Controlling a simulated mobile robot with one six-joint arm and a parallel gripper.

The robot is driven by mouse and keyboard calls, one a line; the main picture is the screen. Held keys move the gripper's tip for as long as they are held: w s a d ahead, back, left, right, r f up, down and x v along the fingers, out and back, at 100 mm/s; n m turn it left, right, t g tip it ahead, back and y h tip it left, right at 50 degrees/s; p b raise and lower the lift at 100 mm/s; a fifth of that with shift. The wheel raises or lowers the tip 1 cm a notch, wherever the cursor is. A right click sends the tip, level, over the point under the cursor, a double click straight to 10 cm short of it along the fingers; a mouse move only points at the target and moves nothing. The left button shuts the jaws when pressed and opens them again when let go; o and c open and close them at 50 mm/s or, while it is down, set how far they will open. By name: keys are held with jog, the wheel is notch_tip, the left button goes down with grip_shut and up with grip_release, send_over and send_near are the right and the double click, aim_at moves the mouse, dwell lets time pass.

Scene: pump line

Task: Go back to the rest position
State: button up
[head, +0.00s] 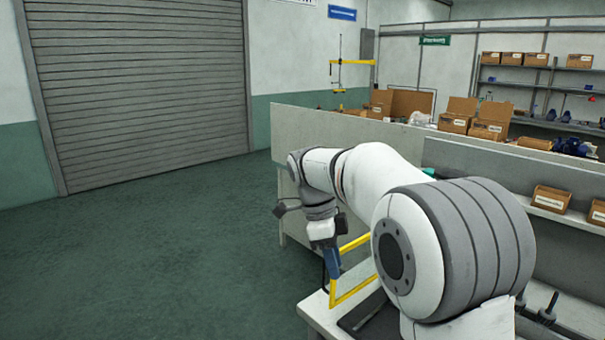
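My white and grey arm reaches across the right half of the head view, bent down at the wrist. My gripper (331,264) points down at the near end of a pale workbench (322,314), beside a yellow frame (350,288). A blue-grey part shows at the gripper's end. I cannot tell whether it is a finger or something held. The fingertips are too small and partly hidden to show if they are open or shut.
A grey partition (340,130) stands behind my arm. Cardboard boxes (489,124) and shelves (560,95) are beyond it. Small cartons (550,198) sit on a ledge at the right. The green floor (150,260) at the left is clear up to a roller shutter (140,85).

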jog(key=s+d+f+n+t+y+b, duration=0.1)
jog(key=s+d+f+n, duration=0.2)
jog(key=s+n, duration=0.3)
jog(key=s+d+f+n+t+y+b, duration=0.1)
jog(key=s+d+f+n+b, duration=0.1)
jog(key=s+f+n, duration=0.3)
jog(key=s+d+f+n+t+y+b, duration=0.1)
jog(key=s+d+f+n+t, duration=0.1)
jog(key=s+n, duration=0.7)
notch_tip(320, 180, down, 2)
jog(key=shift+s+d+f+b, duration=0.1)
jog(key=shift+s+d+b, duration=0.2)
jog(key=shift+s+d, duration=0.7)
jog(key=shift+s+a, duration=0.1)
jog(key=shift+s, duration=0.1)
